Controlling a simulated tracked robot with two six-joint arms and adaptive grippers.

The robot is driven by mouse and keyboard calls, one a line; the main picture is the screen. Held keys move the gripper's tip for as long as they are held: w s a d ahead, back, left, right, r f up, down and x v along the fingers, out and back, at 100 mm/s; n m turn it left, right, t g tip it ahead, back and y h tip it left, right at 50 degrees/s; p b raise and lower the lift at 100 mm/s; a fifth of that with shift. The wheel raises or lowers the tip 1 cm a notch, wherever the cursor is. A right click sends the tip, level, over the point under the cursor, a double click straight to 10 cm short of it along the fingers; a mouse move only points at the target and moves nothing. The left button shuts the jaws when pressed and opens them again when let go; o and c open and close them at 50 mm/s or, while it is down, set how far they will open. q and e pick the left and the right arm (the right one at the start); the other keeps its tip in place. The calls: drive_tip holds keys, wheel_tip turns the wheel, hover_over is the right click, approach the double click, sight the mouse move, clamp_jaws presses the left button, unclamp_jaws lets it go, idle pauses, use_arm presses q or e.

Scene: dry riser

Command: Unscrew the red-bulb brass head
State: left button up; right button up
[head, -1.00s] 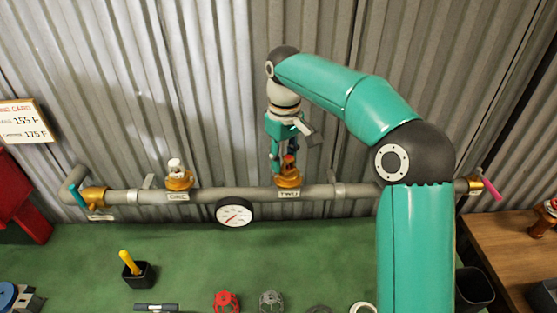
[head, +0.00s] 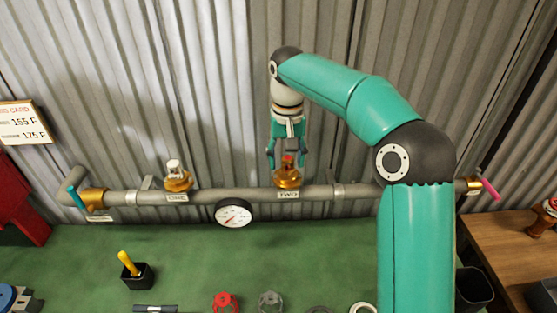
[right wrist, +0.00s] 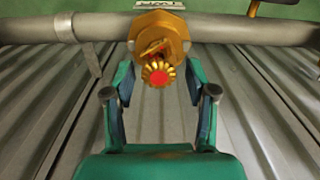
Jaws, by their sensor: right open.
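The red-bulb brass head (head: 288,163) stands upright in a brass fitting (head: 287,180) on the grey pipe, above the label TWO. In the right wrist view the head (right wrist: 158,73) shows its toothed gold rim and red centre. My right gripper (head: 286,158) is above the head with its fingers pointing down. In the right wrist view my right gripper (right wrist: 159,97) is open, one finger on each side of the head, with visible gaps and no grip. My left gripper is not in view.
The grey pipe (head: 330,192) runs along the corrugated wall. A white-topped head (head: 174,168) stands at label ONE to the left. A pressure gauge (head: 233,213) hangs below the pipe. Red (head: 225,302) and grey (head: 270,301) wheels lie on the green bench.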

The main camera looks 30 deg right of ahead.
drive_tip(key=m, duration=0.5)
drive_tip(key=shift+s+d, duration=0.25)
drive_tip(key=shift+d, duration=0.1)
drive_tip(key=m, duration=0.5)
drive_tip(key=shift+s+d+m, duration=0.15)
drive_tip(key=shift+s+m, duration=0.15)
drive_tip(key=shift+s, duration=0.05)
clamp_jaws()
drive_tip(key=n, duration=0.6)
drive_tip(key=shift+w+a, duration=0.2)
drive_tip(key=shift+w, duration=0.2)
